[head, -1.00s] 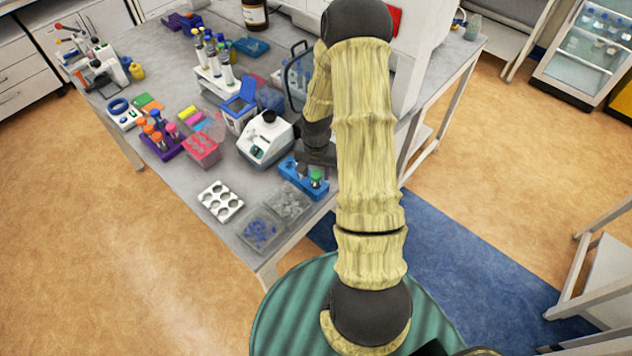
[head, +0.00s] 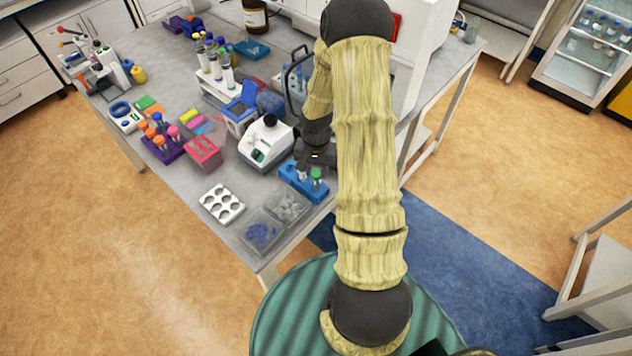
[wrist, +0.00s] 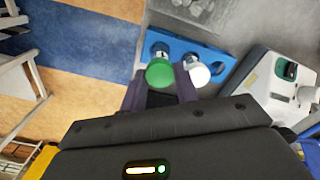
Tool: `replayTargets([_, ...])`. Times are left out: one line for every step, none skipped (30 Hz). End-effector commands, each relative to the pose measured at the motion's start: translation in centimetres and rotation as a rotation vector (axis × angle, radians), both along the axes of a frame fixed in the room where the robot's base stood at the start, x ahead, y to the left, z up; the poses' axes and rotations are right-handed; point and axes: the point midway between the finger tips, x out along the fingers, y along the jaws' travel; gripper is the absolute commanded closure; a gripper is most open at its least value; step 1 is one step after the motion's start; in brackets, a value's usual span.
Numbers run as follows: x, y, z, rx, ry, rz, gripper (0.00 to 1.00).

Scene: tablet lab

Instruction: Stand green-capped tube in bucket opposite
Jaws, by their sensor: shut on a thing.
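The green-capped tube (wrist: 160,73) shows from above in the wrist view, between the dark fingers of my gripper (wrist: 158,92). My gripper is shut on it, just below the cap. In the head view the green cap (head: 317,172) is at the blue rack (head: 303,186) near the table's front right edge. I cannot tell whether the tube's lower end is in the rack. A white-capped tube (wrist: 198,75) stands right beside it, close to the right finger. The blue rack (wrist: 205,52) has round holes. I cannot make out which thing is the bucket.
A white device with a black top (head: 266,142) stands left of the rack. A white block with round wells (head: 222,204) and clear trays (head: 262,233) lie in front. Purple (head: 162,143) and white (head: 215,82) tube racks stand farther left and back.

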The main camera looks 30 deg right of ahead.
Motion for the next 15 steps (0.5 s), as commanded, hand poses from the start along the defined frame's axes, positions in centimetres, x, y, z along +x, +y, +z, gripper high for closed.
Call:
replayTargets([0.0,0.0,0.6,0.0,0.0,0.0,0.84])
replayTargets([0.0,0.0,0.8,0.0,0.0,0.0,0.84])
replayTargets([0.0,0.0,1.1,0.0,0.0,0.0,0.84])
replayTargets([0.0,0.0,1.3,0.0,0.0,0.0,0.84])
replayTargets([0.0,0.0,1.4,0.0,0.0,0.0,0.84])
replayTargets([0.0,0.0,1.7,0.0,0.0,0.0,0.84])
replayTargets([0.0,0.0,1.9,-0.001,-0.001,0.0,0.84])
replayTargets([0.0,0.0,2.1,-0.001,-0.001,0.0,0.84])
replayTargets([0.0,0.0,2.4,-0.001,-0.001,0.0,0.84])
replayTargets([0.0,0.0,2.6,-0.001,-0.001,0.0,0.84])
replayTargets([0.0,0.0,2.7,-0.001,-0.001,0.0,0.84])
replayTargets([0.0,0.0,3.0,-0.001,-0.001,0.0,0.84])
replayTargets([0.0,0.0,3.2,-0.001,-0.001,0.0,0.84])
replayTargets([0.0,0.0,3.4,-0.001,-0.001,0.0,0.84])
replayTargets([0.0,0.0,3.6,-0.001,-0.001,0.0,0.84])
